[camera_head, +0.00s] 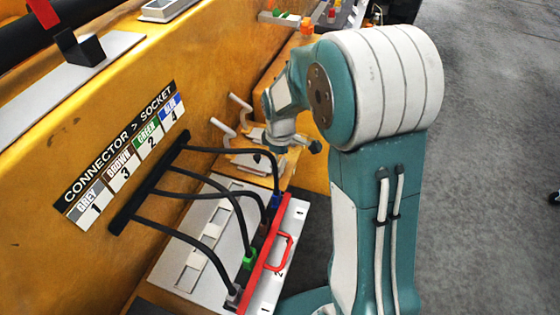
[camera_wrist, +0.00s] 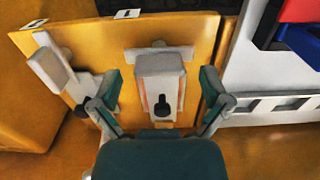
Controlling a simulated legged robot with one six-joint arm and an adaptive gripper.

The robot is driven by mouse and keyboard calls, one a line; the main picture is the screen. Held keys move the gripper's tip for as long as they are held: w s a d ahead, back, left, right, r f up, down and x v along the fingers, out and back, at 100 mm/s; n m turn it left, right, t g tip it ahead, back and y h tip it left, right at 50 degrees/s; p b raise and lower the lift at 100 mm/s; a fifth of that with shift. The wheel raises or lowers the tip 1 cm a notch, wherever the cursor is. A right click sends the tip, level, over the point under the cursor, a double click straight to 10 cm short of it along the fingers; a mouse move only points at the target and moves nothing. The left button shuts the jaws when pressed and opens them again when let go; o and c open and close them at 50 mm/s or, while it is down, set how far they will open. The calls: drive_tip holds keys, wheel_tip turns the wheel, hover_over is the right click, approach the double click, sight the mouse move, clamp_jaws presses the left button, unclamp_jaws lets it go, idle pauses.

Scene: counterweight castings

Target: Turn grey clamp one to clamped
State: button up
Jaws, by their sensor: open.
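In the wrist view, a pale grey clamp (camera_wrist: 159,66) with a black-tipped spindle is mounted on the orange plate (camera_wrist: 95,46). My gripper (camera_wrist: 160,96) is open, with one teal finger on each side of this clamp and visible gaps between. A second grey clamp (camera_wrist: 50,68) sits left of my left finger. A small white tag (camera_wrist: 126,14) lies above the middle clamp; its mark is too small to read surely, so I cannot tell which clamp is one. In the head view, two pale clamp handles (camera_head: 240,102) stick up, and my arm partly hides the clamps.
A grey panel (camera_head: 188,240) with black cables and a red-handled bar (camera_head: 265,252) lies nearer in the head view. A connector-to-socket sign (camera_head: 120,157) is on the yellow wall. A pale slotted frame (camera_wrist: 270,104) stands right of my gripper. Grey floor (camera_head: 500,130) is open on the right.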

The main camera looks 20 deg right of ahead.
drive_tip(key=shift+f, duration=0.4)
drive_tip(key=shift+d, duration=0.1)
drive_tip(key=shift+d, duration=0.1)
drive_tip(key=c, duration=1.2)
drive_tip(key=shift+o, duration=0.2)
